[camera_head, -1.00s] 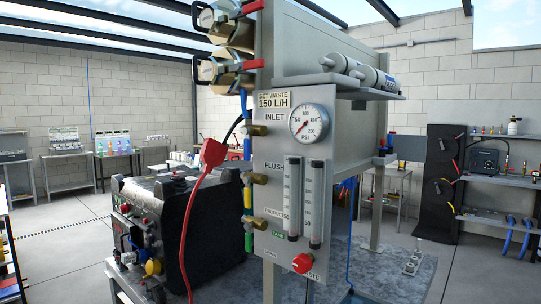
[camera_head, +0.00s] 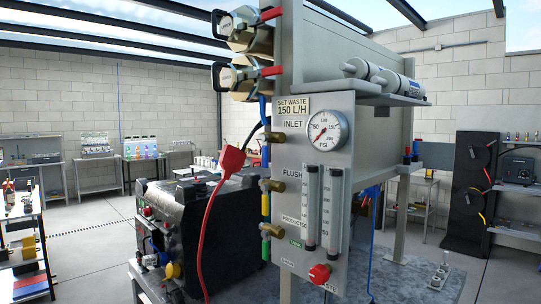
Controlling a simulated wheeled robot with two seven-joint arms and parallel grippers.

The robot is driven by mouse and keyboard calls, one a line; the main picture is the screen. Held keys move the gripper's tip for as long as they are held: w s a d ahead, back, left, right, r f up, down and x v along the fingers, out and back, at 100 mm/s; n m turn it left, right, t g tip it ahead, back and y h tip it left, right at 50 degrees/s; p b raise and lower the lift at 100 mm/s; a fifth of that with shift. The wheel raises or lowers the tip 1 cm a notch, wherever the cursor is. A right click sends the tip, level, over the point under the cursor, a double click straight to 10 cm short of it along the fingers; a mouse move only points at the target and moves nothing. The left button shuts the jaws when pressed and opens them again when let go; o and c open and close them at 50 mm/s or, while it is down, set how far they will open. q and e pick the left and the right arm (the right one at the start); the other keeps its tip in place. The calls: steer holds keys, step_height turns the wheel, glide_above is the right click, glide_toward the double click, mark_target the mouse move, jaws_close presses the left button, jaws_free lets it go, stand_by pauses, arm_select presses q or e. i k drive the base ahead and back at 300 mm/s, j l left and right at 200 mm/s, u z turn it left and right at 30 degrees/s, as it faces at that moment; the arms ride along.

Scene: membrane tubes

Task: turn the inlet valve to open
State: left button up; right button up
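A grey panel (camera_head: 342,172) stands in the middle, marked INLET, FLUSH and PRODUCT. A brass fitting (camera_head: 275,137) sticks out of its left edge by the INLET label. I cannot tell whether it is the inlet valve, or how that valve is set. Two more brass fittings (camera_head: 272,185) (camera_head: 272,231) sit below it. A round PSI gauge (camera_head: 327,131) is beside the INLET label. A red knob (camera_head: 319,274) is at the panel's bottom. Two tube ends with red levers (camera_head: 243,76) are above the panel's left side. Neither of my grippers is in view.
A black machine (camera_head: 215,225) stands left of the panel. A red plug-shaped piece with a red cable (camera_head: 232,160) is in front of it. Two flow tubes (camera_head: 322,208) are on the panel. A shelf with bottles (camera_head: 142,150) is far left. Open floor (camera_head: 90,262) lies left.

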mark_target(265, 138)
steer(key=j+z, duration=0.1)
steer(key=z, duration=0.75)
steer(key=j+z, duration=0.3)
steer(key=j, duration=0.25)
steer(key=j+z, duration=0.35)
steer(key=j, duration=0.25)
steer(key=j+z, duration=0.3)
steer(key=j, duration=0.25)
steer(key=k+j+z, duration=0.2)
steer(key=j+z, duration=0.15)
steer(key=j, duration=0.15)
